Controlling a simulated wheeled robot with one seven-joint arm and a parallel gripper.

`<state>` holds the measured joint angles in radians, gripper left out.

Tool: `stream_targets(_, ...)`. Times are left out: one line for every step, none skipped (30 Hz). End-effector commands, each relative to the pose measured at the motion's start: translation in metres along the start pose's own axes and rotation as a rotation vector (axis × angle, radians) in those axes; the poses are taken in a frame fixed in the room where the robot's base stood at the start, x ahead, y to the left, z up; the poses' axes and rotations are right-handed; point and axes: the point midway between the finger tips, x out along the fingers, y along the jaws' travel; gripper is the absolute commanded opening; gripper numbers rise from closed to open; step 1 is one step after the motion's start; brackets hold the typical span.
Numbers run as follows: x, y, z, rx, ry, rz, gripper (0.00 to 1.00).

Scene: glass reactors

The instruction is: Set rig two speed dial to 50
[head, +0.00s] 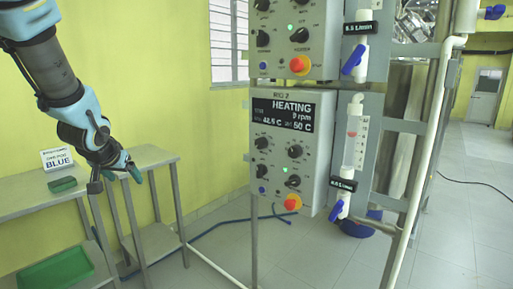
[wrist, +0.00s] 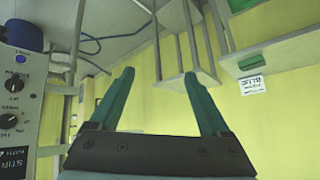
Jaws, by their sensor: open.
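The rig two panel (head: 292,150) is a grey box marked RIG 2 on the metal frame. Its black display (head: 283,115) reads HEATING, 0 rpm and a set value of 50 C. Several black dials sit below it, including an upper left dial (head: 262,142) and an upper right dial (head: 294,151); their labels are too small to read in the head view, so I cannot tell which is speed. My gripper (head: 133,172) is open and empty, well left of the panel. In the wrist view, its teal fingers (wrist: 156,75) are spread, with a dial panel (wrist: 18,120) at the left edge.
Another control panel (head: 291,38) is above rig two. A red button (head: 292,202) and a white valve pipe (head: 345,190) with a blue handle are close by. Steel tables (head: 150,157) with a green tray (head: 55,270) stand left.

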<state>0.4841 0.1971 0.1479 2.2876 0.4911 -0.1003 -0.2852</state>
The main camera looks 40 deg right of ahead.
Motion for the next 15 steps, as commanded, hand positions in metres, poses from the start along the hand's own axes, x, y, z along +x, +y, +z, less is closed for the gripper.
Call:
stream_targets(0.015, 0.034, -0.035, 0.083, 0.1, 0.062, 0.8)
stream_targets(0.019, 0.053, -0.056, 0.128, 0.161, 0.103, 0.8)
stream_targets(0.023, 0.083, -0.08, 0.185, 0.237, 0.164, 0.8)
stream_targets(0.024, 0.106, -0.095, 0.228, 0.288, 0.212, 0.8)
stream_targets(0.023, 0.129, -0.109, 0.269, 0.335, 0.263, 0.8)
stream_targets(0.021, 0.159, -0.123, 0.319, 0.388, 0.329, 0.8)
stream_targets(0.018, 0.18, -0.131, 0.355, 0.423, 0.378, 0.8)
stream_targets(0.016, 0.2, -0.137, 0.386, 0.451, 0.424, 0.8)
stream_targets(0.011, 0.224, -0.143, 0.424, 0.482, 0.481, 0.8)
stream_targets(0.007, 0.239, -0.145, 0.45, 0.5, 0.518, 0.8)
stream_targets(0.004, 0.252, -0.147, 0.47, 0.514, 0.552, 0.8)
stream_targets(0.0, 0.266, -0.149, 0.494, 0.53, 0.588, 0.8)
stream_targets(-0.003, 0.275, -0.149, 0.507, 0.538, 0.611, 0.8)
stream_targets(-0.004, 0.281, -0.149, 0.517, 0.543, 0.627, 0.8)
stream_targets(-0.006, 0.287, -0.149, 0.528, 0.548, 0.643, 0.8)
